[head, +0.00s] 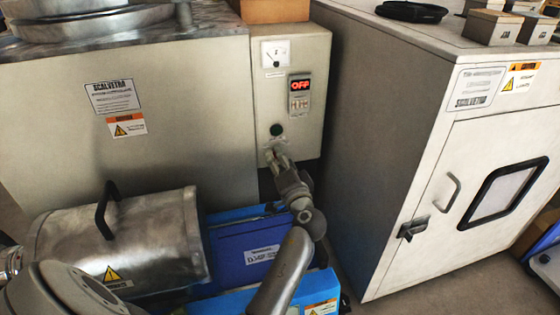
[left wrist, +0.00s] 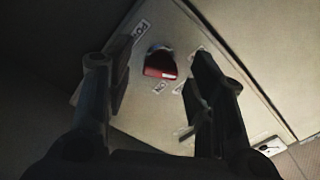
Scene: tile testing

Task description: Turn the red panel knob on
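The red knob (left wrist: 160,66) shows in the left wrist view on a pale panel face, with small printed labels around it; one near it seems to read ON. My left gripper (left wrist: 161,80) is open, with one dark finger on each side of the knob; I cannot tell whether they touch it. In the head view, my left gripper (head: 276,154) is at the lower part of the narrow control panel (head: 264,95) and hides the knob. The panel's display (head: 300,85) reads OFF in red. My right gripper is not in view.
A green button (head: 277,130) sits just above my left gripper, and a gauge (head: 275,53) is higher up. A large white cabinet (head: 375,130) stands close on the right. A metal drum (head: 125,240) and blue crates (head: 230,240) crowd the space below the panel.

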